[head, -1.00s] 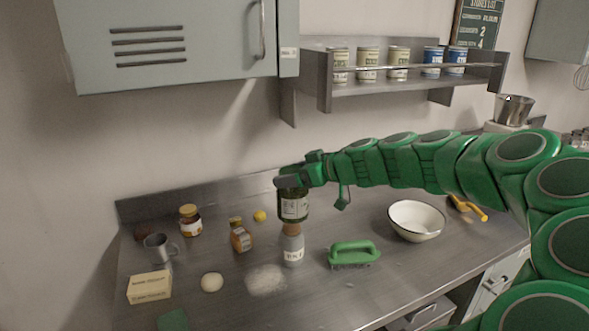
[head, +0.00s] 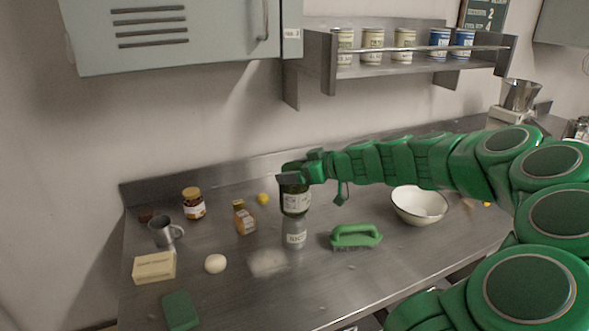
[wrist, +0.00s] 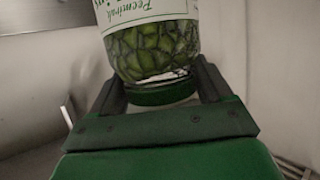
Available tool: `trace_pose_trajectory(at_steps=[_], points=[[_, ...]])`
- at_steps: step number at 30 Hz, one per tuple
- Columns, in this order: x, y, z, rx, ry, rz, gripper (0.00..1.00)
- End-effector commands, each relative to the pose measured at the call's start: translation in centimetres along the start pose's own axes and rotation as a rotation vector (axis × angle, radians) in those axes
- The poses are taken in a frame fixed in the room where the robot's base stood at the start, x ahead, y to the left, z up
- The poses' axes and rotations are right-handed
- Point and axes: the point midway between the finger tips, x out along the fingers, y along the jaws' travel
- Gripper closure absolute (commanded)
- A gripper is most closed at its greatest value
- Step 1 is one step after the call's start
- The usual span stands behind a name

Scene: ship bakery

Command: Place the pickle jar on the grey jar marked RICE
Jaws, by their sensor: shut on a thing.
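The pickle jar (head: 296,203) is a dark green glass jar with a white label, held upright. My gripper (head: 291,178) is shut on it near its lid, from above. In the wrist view, the lid end of the pickle jar (wrist: 150,50) lies between the fingers of my gripper (wrist: 160,88), and green pickles show through the glass. The grey jar (head: 295,236) with a white label stands on the counter directly below the pickle jar in the head view. Its top is hidden behind the pickle jar's base. I cannot tell whether the two touch.
A green brush (head: 355,237) and a white bowl (head: 419,206) stand to the right. A small amber bottle (head: 244,218), a dough ball (head: 215,263) and a metal mug (head: 165,232) stand left. A shelf (head: 375,70) with several cans hangs above.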

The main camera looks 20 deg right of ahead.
Motion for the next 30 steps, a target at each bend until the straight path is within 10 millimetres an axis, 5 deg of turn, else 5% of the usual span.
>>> trace_pose_trajectory(at_steps=[5, 6, 9, 20, 30], points=[[0.1, 0.0, 0.1, 0.001, 0.002, 0.0, 1.0], [0.0, 0.0, 0.1, 0.0, 0.001, 0.0, 0.15], [0.1, 0.0, 0.1, 0.0, 0.0, 0.0, 0.0], [-0.3, 0.1, -0.1, -0.001, 0.0, 0.002, 0.0], [-5.4, 0.1, -0.1, -0.002, 0.002, 0.005, 0.0]])
